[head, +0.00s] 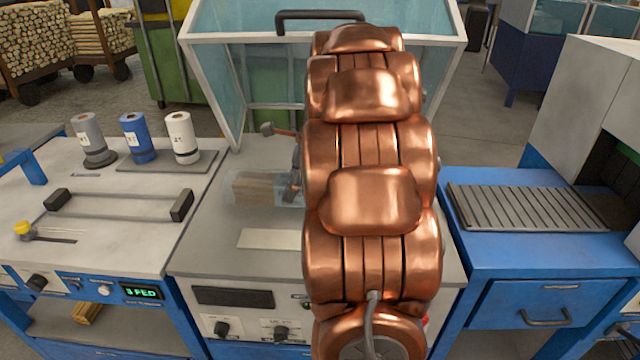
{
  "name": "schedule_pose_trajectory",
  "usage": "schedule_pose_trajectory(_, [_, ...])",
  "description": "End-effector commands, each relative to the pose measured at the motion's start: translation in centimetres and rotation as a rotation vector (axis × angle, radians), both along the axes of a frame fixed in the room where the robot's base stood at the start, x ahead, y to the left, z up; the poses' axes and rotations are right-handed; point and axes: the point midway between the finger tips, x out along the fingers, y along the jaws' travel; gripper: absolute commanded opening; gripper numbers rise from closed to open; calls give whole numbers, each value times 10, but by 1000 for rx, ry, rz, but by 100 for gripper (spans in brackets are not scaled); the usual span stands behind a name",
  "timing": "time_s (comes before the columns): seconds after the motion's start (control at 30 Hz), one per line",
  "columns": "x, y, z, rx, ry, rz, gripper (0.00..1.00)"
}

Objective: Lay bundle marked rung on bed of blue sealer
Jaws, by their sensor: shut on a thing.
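A bundle of pale wood pieces in a clear wrap (252,188) is over the grey top of the middle machine (205,225). No mark can be read on it. My gripper (291,190) is shut on the bundle's right end, partly hidden by my copper arm. I cannot tell whether the bundle touches the surface. The left machine (120,262) has a blue front with a green display, and a dark-ended bar across its pale top. The right machine (550,258) is blue, with a grey slatted bed (525,208) that is empty. Which one is the blue sealer is not labelled legibly.
A tinted clear hood (215,60) stands raised behind the middle machine. Grey, blue and white spools (137,140) stand on the left top. A pale flat strip (268,239) lies in front of the bundle. A grey housing (585,95) rises beyond the slatted bed.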

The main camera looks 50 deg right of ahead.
Motion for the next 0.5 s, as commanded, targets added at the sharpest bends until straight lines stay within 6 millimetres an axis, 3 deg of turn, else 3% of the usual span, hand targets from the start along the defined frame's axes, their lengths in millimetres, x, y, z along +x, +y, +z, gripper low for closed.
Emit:
schedule_pose_trajectory(0.3, [-1,-58,-5,0,0,-1,2])
schedule_pose_trajectory(0.5, [-2,-83,-7,0,0,-1,2])
